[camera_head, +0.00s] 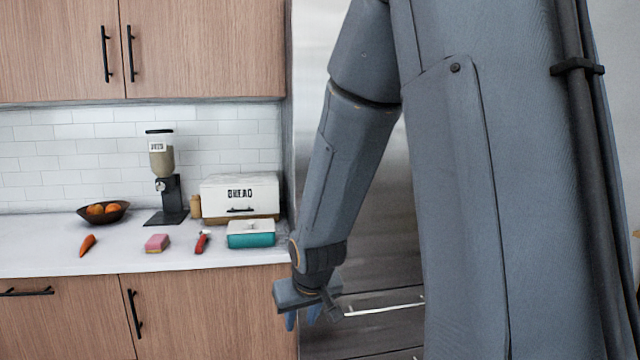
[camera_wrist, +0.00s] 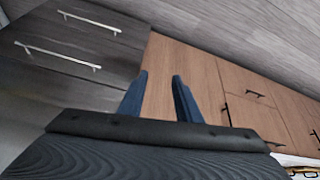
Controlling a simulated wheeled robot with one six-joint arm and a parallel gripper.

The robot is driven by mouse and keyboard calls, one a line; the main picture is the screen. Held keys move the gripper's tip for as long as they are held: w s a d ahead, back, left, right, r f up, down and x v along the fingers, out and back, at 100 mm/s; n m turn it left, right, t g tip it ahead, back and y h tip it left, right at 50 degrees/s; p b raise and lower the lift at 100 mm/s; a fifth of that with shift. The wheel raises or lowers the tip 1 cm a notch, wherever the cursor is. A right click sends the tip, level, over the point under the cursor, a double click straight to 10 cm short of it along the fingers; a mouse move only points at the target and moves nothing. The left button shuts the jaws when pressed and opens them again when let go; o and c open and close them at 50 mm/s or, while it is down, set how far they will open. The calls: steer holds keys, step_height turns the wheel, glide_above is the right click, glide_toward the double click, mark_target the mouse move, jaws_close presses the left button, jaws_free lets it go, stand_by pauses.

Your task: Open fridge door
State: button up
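The fridge (camera_head: 385,230) is a tall steel-grey unit at the right end of the counter, largely hidden behind my arm. A horizontal silver handle (camera_head: 385,309) shows low on its front. In the wrist view, the dark grey fridge front (camera_wrist: 75,65) is at the upper left with two silver handles, one (camera_wrist: 90,22) near the top edge and one (camera_wrist: 58,56) nearer. My gripper (camera_head: 302,320) points down in front of the fridge's left edge, left of the handle. In the wrist view its two blue fingers (camera_wrist: 158,85) are apart with nothing between them.
The counter (camera_head: 120,250) at left holds a bread box (camera_head: 240,195), a teal container (camera_head: 250,235), a dispenser (camera_head: 165,180), a fruit bowl (camera_head: 103,212) and small items. Wooden cabinets (camera_head: 210,310) with black handles stand below, beside my gripper.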

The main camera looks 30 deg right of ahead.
steer(key=w+d+r+t+p, duration=0.3)
steer(key=w+d+r+t, duration=0.4)
steer(key=w+r, duration=0.4)
steer(key=w+d+r+t+p, duration=0.3)
steer(key=w+d+r+t, duration=0.3)
steer(key=w+d+r, duration=0.45)
steer(key=w+p, duration=0.2)
steer(key=w, duration=0.5)
steer(key=shift+w+a+f+h, duration=0.15)
steer(key=shift+w+f+h, duration=0.15)
steer(key=shift+w+h, duration=0.1)
jaws_close()
